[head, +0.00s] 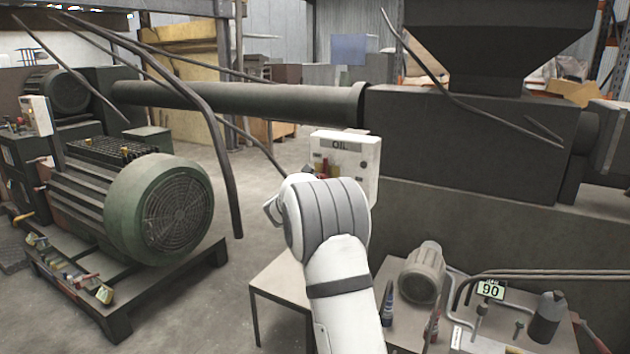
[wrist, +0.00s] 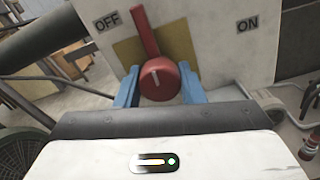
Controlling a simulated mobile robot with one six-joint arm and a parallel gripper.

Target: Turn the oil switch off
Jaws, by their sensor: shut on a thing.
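The oil switch is a red round knob with a lever (wrist: 160,78) on a yellow plate (wrist: 188,45) in the wrist view. Its lever points up and leans a little left, between the OFF label (wrist: 107,22) on the left and the ON label (wrist: 247,22) on the right. My gripper (wrist: 157,84) has its blue fingers on both sides of the knob and is shut on it. In the head view the switch sits on a white box marked OIL (head: 361,158). My white wrist hides the gripper fingers and part of the box there.
A green motor (head: 160,205) on a pallet stands at the left. A dark pipe (head: 240,100) and big machine (head: 470,140) lie behind the box. A small table (head: 281,284) stands below it. A pump (head: 422,272) and bottles are at lower right.

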